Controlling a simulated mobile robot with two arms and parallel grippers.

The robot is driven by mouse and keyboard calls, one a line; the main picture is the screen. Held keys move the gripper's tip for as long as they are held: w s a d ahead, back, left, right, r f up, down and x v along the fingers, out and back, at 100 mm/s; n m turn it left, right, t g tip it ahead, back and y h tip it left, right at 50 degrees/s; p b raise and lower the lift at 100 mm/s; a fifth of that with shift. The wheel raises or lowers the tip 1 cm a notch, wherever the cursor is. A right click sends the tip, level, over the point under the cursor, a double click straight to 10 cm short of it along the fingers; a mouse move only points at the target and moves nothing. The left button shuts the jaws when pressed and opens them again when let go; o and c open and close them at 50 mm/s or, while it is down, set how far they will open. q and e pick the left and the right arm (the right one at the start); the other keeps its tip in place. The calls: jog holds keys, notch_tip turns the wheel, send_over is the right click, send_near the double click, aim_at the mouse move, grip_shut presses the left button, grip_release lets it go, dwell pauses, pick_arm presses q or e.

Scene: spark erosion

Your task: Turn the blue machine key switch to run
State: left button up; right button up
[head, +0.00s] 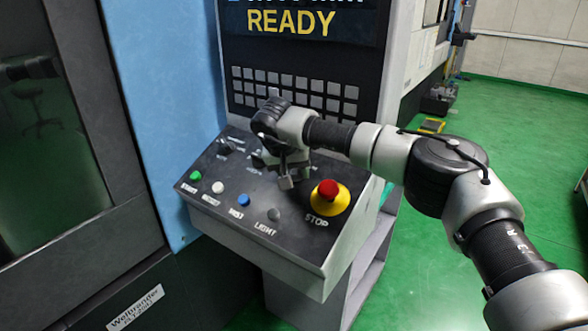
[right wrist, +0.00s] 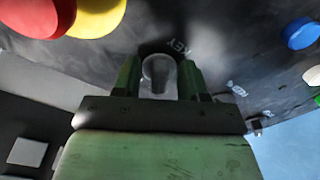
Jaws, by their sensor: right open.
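The blue machine (head: 155,100) stands at the left with a sloping dark control panel (head: 237,176). My right gripper (head: 287,180) is over the panel, left of the red stop button, and covers the key switch in the head view. In the right wrist view its two fingers (right wrist: 158,70) are open, one on each side of the grey key switch (right wrist: 159,72), which has the word KEY printed beside it. I cannot tell whether the fingers touch it. The switch's setting is not readable. My left gripper is not in view.
The red stop button (head: 328,190) on its yellow base is close to the gripper's right. Green, white, blue (head: 243,200) and grey (head: 273,215) buttons line the panel's front. A screen (head: 300,22) reading READY and a keypad rise behind. Green floor is open at the right.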

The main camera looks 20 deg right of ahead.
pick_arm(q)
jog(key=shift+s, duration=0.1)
pick_arm(e)
grip_shut()
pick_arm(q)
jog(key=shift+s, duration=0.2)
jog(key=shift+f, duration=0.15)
pick_arm(e)
jog(key=shift+m, duration=0.3)
jog(key=m+b, duration=0.1)
jog(key=m, duration=0.4)
jog(key=shift+w+a+m+b, duration=0.15)
jog(key=shift+a+m+b, duration=0.05)
jog(key=shift+m+b, duration=0.15)
pick_arm(q)
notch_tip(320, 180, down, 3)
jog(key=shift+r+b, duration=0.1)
jog(key=shift+b, duration=0.6)
pick_arm(e)
jog(key=m, duration=0.5)
jog(key=shift+w+r+m, duration=0.1)
jog(key=shift+w+m, duration=0.1)
jog(key=shift+m, duration=0.15)
grip_release()
